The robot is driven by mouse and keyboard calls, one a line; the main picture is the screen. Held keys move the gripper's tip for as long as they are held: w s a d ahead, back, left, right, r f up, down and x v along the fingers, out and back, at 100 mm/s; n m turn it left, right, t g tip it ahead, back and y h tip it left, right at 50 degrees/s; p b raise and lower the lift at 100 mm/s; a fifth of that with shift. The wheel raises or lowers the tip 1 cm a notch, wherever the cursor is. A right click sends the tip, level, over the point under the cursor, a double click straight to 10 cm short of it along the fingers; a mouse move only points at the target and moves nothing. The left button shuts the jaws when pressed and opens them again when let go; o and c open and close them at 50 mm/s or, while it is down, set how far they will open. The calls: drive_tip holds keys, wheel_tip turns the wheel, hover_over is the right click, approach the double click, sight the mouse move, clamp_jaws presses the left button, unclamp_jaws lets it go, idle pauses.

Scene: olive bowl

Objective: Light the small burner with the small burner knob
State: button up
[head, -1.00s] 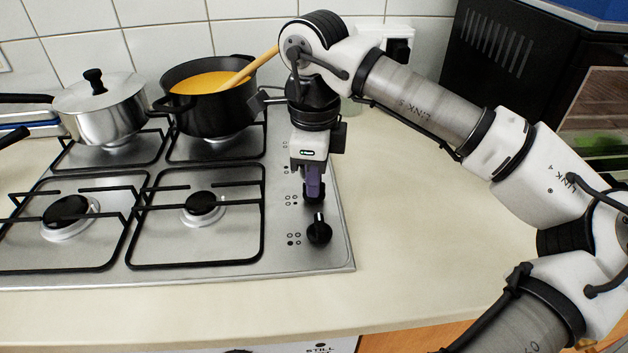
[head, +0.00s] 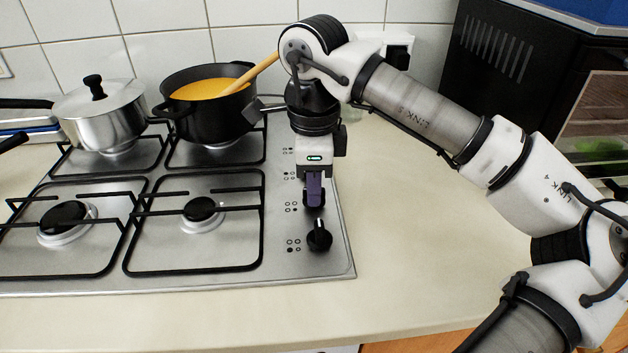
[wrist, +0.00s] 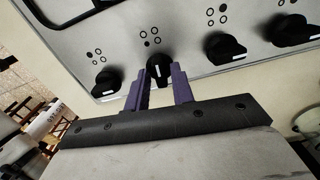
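My gripper (head: 315,195) points down at the hob's right edge, with purple fingers either side of one black knob (wrist: 159,68). In the wrist view the fingers sit close against its sides and look shut on it. The white line on this knob runs between the fingers, while the lines on the other knobs lie more crosswise. The front knob (head: 319,235) is free, just nearer the front edge. The front right burner (head: 203,209) is the smaller front one, left of the knobs. No flame shows on it.
A black pot (head: 208,112) of orange soup with a wooden spoon and a lidded steel pot (head: 100,118) stand on the back burners. A larger burner (head: 67,219) is front left. More knobs (wrist: 226,48) line up behind the held one. The counter (head: 420,250) at right is clear.

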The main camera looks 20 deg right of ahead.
drive_tip(key=shift+o, duration=0.8)
drive_tip(key=shift+r, duration=0.1)
wheel_tip(320, 180, up, 14)
drive_tip(key=p, duration=0.9)
drive_tip(key=shift+f, duration=0.2)
drive_tip(key=shift+s, duration=0.1)
